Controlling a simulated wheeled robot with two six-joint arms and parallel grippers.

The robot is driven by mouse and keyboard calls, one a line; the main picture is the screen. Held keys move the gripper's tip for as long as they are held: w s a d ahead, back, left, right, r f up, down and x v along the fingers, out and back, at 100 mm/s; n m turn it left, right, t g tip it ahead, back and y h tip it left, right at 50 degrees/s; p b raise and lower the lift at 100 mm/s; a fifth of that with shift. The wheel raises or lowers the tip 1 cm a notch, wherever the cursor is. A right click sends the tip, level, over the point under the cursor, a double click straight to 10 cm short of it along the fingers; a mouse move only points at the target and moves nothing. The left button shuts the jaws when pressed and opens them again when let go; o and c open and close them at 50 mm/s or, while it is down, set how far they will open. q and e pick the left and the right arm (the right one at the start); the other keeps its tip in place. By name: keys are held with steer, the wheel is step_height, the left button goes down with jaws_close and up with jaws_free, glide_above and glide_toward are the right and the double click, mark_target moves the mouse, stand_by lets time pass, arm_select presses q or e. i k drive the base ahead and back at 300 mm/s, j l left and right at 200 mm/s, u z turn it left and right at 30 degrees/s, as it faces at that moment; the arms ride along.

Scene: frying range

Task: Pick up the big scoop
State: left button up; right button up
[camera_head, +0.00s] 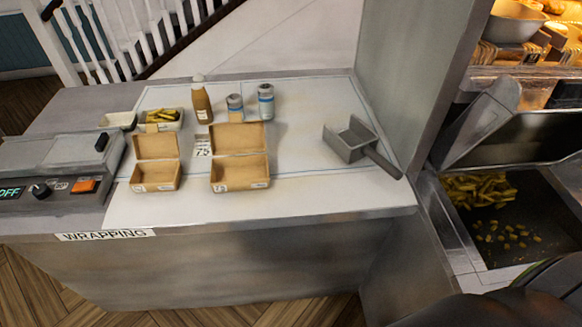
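The big scoop (349,142) is a grey metal scoop with a squared, open pan and a dark handle (384,164). It rests on the right part of the wrapping counter. Its pan faces the back left and its handle points to the front right, near the side wall. Nothing touches or covers it. Neither of my grippers shows in the head view.
The wrapping counter (300,197) holds two open cardboard boxes (154,176) (240,172), a brown bottle (201,101), two shakers and small trays. A heat-sealing machine (55,170) stands left. A steel wall (415,70) separates the fry bin (545,205) at right.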

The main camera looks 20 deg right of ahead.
mark_target(358, 142)
steer(key=z, duration=2.1)
steer(key=l+u, duration=0.15)
steer(key=i+l+u, duration=0.25)
steer(key=l, duration=0.2)
steer(key=l+u, duration=0.2)
steer(key=l, duration=0.25)
steer(key=i+l+u, duration=0.25)
steer(key=l, duration=0.2)
steer(key=l+u, duration=0.25)
steer(key=l, duration=0.25)
steer(key=k, duration=0.05)
